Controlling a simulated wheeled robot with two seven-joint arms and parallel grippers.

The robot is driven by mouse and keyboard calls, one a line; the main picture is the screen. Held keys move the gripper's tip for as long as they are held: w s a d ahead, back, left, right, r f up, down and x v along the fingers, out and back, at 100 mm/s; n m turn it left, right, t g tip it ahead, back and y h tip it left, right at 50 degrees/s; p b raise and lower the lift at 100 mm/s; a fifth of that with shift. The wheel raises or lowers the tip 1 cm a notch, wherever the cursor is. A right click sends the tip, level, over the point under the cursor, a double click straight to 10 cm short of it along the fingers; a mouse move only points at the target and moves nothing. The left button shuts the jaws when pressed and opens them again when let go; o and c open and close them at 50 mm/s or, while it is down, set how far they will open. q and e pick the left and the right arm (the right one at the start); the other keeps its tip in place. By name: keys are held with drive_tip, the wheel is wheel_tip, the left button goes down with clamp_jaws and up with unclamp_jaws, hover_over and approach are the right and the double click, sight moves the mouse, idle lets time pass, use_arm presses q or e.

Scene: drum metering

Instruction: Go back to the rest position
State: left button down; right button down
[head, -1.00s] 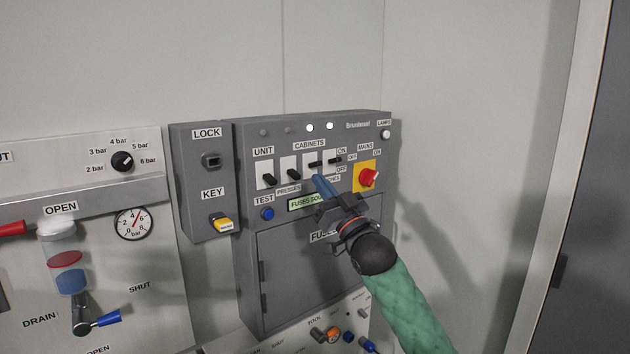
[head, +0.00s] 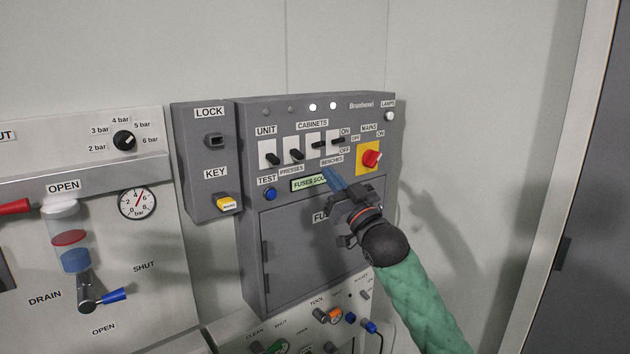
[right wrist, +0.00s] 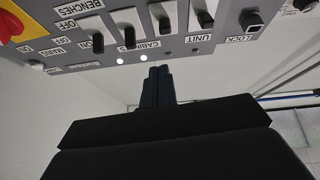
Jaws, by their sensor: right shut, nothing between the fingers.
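My right gripper (head: 333,180) is in front of the grey switch cabinet (head: 262,220), just below its row of cabinet switches. Its blue fingers are closed together with nothing between them, and they look apart from the panel. In the right wrist view the closed fingers (right wrist: 156,88) point toward the switch panel (right wrist: 180,45), which appears upside down. The two left switches (head: 271,158) point down; the two right ones (head: 319,145) stick out higher. Two lamps (head: 323,106) above are lit white. My left gripper is not in view.
A red mains knob (head: 371,158) on a yellow plate sits right of the switches. A lock box (head: 205,160) with a yellow key tag stands to the left. A panel with a gauge (head: 137,203) and valves is further left. Open room lies right, before the bare wall.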

drive_tip(key=w+d+f+m+g+h, duration=0.1)
drive_tip(key=d+f+g+h, duration=0.15)
drive_tip(key=f+h, duration=0.35)
drive_tip(key=w+d+f+m+g+h, duration=0.1)
drive_tip(key=w+d+f+g+h, duration=0.2)
drive_tip(key=f, duration=0.4)
drive_tip(key=s+d+f+g+h, duration=0.15)
drive_tip(key=s+f, duration=0.25)
drive_tip(key=f, duration=0.5)
drive_tip(key=s+d+f+m+g+h, duration=0.15)
drive_tip(key=s+f, duration=0.25)
drive_tip(key=f, duration=0.5)
drive_tip(key=s+d+f+g, duration=0.15)
drive_tip(key=s+f, duration=0.25)
drive_tip(key=f, duration=0.4)
drive_tip(key=s+f+m+g, duration=0.1)
drive_tip(key=s+f+g, duration=0.3)
drive_tip(key=s+f, duration=1.2)
drive_tip(key=s+f+g, duration=0.4)
drive_tip(key=s+f, duration=1.1)
drive_tip(key=s, duration=0.7)
drive_tip(key=shift+s+a+f+m+g, duration=0.3)
drive_tip(key=shift+s+a+f+m, duration=0.05)
